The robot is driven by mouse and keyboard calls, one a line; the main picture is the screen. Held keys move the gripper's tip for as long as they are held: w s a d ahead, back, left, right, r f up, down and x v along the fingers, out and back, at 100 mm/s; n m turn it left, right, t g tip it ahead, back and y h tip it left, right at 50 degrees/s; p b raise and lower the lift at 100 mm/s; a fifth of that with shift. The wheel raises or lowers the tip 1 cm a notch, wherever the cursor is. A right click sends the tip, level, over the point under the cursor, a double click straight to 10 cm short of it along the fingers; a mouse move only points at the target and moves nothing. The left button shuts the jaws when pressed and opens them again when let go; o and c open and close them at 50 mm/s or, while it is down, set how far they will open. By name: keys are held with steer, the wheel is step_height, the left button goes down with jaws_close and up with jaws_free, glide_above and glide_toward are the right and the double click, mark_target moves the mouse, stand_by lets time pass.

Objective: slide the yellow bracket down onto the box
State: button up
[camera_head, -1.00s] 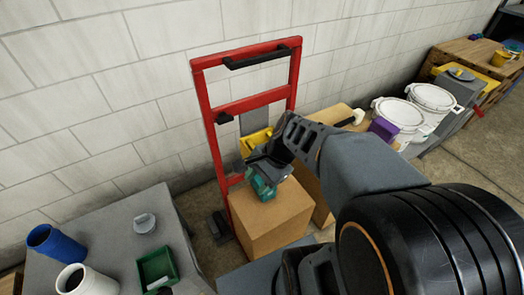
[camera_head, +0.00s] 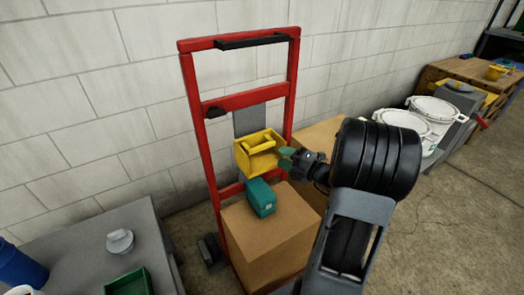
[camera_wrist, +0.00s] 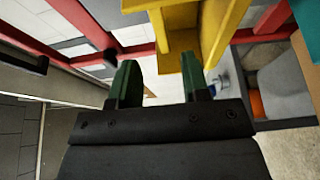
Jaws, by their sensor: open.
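The yellow bracket (camera_head: 258,152) is on the grey upright plate of the red hand truck, raised above the cardboard box (camera_head: 275,235). A teal block (camera_head: 261,197) rests on top of the box, below the bracket. My gripper (camera_head: 288,158) is at the right side of the bracket, with its green fingers toward it. In the wrist view my gripper (camera_wrist: 160,80) has its two fingers apart with nothing between them. The bracket (camera_wrist: 198,25) fills the top middle there, just beyond the fingertips. I cannot tell whether a finger touches it.
The red hand truck frame (camera_head: 204,150) stands against a white block wall. A grey table (camera_head: 75,240) with a green bin (camera_head: 128,284) is at the left. White buckets (camera_head: 400,122) and a wooden bench (camera_head: 465,72) stand at the right. Another carton is behind my arm.

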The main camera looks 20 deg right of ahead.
mark_target(264, 148)
steer(key=b+x, duration=0.1)
steer(key=x, duration=0.8)
steer(key=shift+b, duration=0.3)
jaws_close()
